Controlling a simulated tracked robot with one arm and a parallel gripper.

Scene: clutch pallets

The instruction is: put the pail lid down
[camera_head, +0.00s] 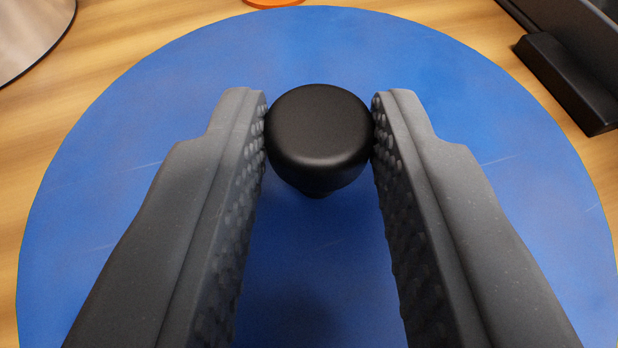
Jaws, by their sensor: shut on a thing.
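The pail lid (130,220) is a large round blue disc with light scratches, filling most of the view. A black rounded knob (318,135) stands up from it. My gripper (319,125) is shut on the knob, with one dark grey studded finger touching each side near the fingertips. The lid's near edge is cut off by the bottom of the frame. I cannot tell whether the lid touches the wooden surface below or is held above it.
A wooden surface (120,50) lies around the lid. A shiny metal object (28,35) is at the top left. A black object (575,60) is at the top right, close to the lid's edge. A small orange thing (274,3) shows at the top edge.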

